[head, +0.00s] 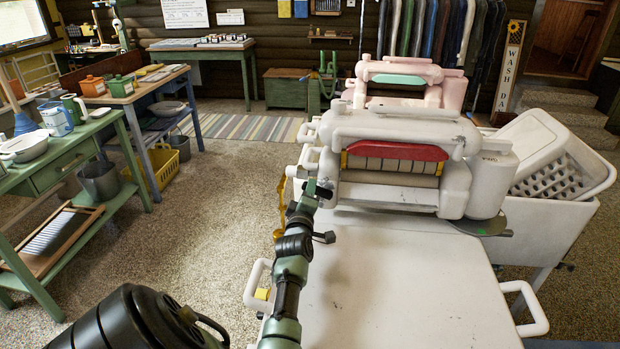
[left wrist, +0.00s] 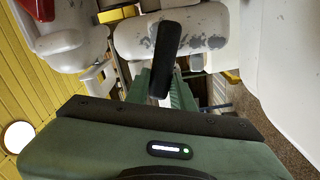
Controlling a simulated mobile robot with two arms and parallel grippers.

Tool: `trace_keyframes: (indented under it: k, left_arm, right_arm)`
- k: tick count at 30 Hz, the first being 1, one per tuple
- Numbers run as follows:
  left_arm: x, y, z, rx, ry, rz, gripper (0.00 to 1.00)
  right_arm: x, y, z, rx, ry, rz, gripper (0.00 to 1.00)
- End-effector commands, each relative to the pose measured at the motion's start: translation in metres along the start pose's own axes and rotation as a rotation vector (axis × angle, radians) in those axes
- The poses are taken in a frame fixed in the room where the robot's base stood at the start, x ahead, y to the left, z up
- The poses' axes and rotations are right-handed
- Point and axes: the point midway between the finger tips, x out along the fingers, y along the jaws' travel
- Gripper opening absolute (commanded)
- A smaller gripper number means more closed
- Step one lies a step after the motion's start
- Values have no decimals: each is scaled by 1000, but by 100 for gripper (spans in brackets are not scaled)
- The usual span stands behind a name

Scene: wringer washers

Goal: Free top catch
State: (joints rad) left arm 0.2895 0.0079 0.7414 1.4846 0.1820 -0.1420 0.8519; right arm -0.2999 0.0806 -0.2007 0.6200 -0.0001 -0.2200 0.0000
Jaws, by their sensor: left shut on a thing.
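The white wringer (head: 400,130) stands on the near washer, with a red bar (head: 398,150) above its tan rollers (head: 390,172). My left gripper (head: 322,190) is at the wringer's left end, just above the washer's top, and is shut. In the left wrist view, a black handle (left wrist: 166,55) stands out from between its green ridged fingers, in front of a worn white part (left wrist: 190,38). This handle may be the top catch; its label and far end cannot be made out. The red bar shows at the upper left there (left wrist: 50,14). My right gripper is not in view.
The washer's white lid (head: 400,280) is bare, with handles at its sides. A second, pink wringer (head: 415,75) stands behind. Green tables (head: 60,165) stand left; the floor (head: 200,240) between is open.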

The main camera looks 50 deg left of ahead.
Motion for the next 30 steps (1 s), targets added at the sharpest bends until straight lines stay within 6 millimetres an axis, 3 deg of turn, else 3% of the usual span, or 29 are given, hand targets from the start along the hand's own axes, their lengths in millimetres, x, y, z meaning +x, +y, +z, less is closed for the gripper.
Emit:
trace_keyframes:
  k: [15,16,18,30]
  left_arm:
    - [0,-1,-1,-23,1,0,0]
    - [0,-1,0,-23,1,0,32]
    - [0,-1,0,-22,1,0,45]
    - [-8,-2,0,-18,0,-1,45]
  right_arm:
    - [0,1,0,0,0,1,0]
    - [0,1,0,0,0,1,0]
    - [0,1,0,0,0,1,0]
    - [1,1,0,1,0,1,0]
